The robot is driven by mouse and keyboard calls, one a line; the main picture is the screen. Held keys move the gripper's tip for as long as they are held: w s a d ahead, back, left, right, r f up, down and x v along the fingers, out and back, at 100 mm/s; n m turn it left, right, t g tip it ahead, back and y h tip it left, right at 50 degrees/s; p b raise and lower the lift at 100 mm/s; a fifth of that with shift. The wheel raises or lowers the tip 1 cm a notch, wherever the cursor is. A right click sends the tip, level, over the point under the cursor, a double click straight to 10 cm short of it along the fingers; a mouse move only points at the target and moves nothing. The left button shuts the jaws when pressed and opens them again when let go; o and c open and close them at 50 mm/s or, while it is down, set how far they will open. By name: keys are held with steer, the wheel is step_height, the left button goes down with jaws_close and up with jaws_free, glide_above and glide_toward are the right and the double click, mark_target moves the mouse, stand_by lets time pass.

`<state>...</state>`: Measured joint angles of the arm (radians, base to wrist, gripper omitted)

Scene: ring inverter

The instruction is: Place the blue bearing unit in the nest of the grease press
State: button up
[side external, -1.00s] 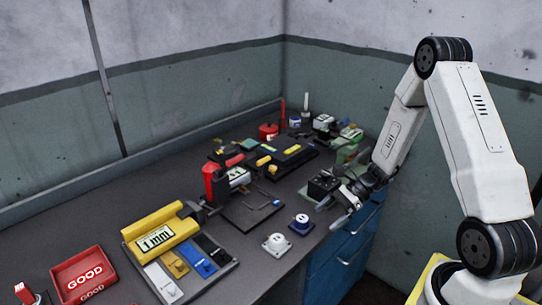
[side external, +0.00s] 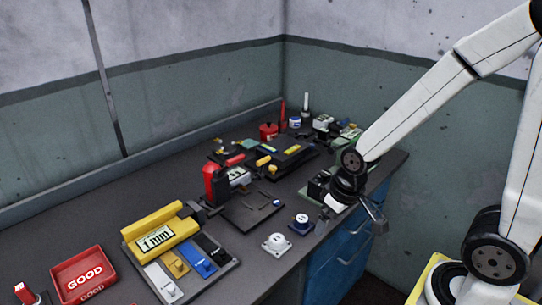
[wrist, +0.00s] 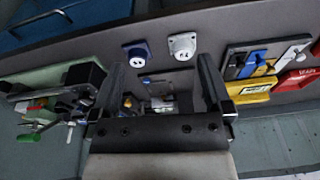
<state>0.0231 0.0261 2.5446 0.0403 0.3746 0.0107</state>
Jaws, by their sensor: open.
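The blue bearing unit (side external: 301,223) has a dark blue square base and a white round top, and stands upright near the bench's front edge. It also shows in the wrist view (wrist: 138,51), near the left finger's tip. My gripper (side external: 350,219) is open and empty, to the right of the unit and apart from it; its two fingers frame the wrist view (wrist: 163,68). I cannot tell for sure which fixture is the grease press. A green-based fixture with a black block (side external: 318,187) stands beside my gripper, partly hidden by my wrist. No nest shows clearly.
A similar white unit (side external: 277,243) stands left of the blue one. A black plate with a red-topped device (side external: 212,184) lies behind them. A yellow gauge (side external: 160,235), a tray of coloured blocks (side external: 200,262) and a red GOOD bin (side external: 84,273) are further left.

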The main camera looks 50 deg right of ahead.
steer(key=shift+a+r+n, duration=0.2)
steer(key=shift+r+n, duration=0.05)
steer(key=shift+n, duration=0.15)
steer(key=shift+w, duration=0.15)
steer(key=m+g+y, duration=0.1)
steer(key=m+y, duration=0.2)
steer(key=m, duration=1.8)
glide_toward(302, 218)
steer(key=shift+a+f, duration=0.55)
steer(key=shift+a, duration=0.1)
steer(key=shift+w+d+f+m, duration=0.25)
steer(key=shift+d+m, duration=0.1)
steer(key=shift+m, duration=0.25)
steer(key=shift+x, duration=1.25)
steer(key=shift+f, duration=0.1)
steer(key=shift+x, duration=2.5)
